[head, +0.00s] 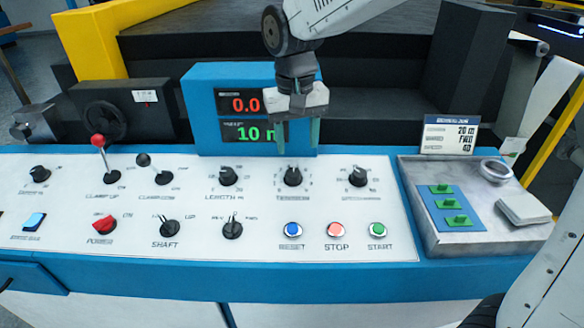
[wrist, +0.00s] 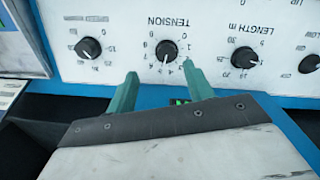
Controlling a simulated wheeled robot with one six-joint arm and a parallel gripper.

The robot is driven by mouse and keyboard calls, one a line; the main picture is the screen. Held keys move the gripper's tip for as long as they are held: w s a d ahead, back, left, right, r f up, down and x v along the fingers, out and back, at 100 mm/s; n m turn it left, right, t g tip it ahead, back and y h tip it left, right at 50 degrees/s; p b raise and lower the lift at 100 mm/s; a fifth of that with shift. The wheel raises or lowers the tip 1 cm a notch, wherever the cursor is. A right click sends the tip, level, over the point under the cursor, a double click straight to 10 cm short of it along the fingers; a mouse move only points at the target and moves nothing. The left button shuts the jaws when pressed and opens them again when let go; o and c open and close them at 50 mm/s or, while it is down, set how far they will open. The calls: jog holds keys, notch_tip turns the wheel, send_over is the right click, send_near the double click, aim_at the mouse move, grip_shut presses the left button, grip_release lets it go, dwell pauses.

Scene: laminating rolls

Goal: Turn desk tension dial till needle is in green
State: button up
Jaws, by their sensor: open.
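The tension dial (head: 292,177) is a black knob with a white pointer mark on the white panel of the desk. It also shows in the wrist view (wrist: 167,50), upside down, with small numbers around it and the word TENSION. My gripper (head: 297,146) has two green fingers, open and empty, pointing down just behind the dial in the head view. In the wrist view the fingertips (wrist: 160,69) are spread to either side, a little short of the knob. I see no contact with it. I cannot make out a needle gauge or a green zone in either view.
The length knob (head: 228,176) and another knob (head: 358,176) flank the dial. A blue display box (head: 198,110) reads 0.0 and 10 m behind the panel, close to my gripper. Reset, stop (head: 336,230) and start buttons lie in front. A grey tray (head: 480,245) is at right.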

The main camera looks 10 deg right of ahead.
aim_at(293, 172)
jog(key=shift+w+a+f, duration=0.35)
jog(key=shift+a, duration=0.15)
jog(key=shift+w+a+f, duration=0.1)
jog(key=shift+f, duration=0.2)
jog(key=f, duration=0.7)
jog(key=shift+d+f, duration=0.15)
jog(key=shift+d, duration=0.1)
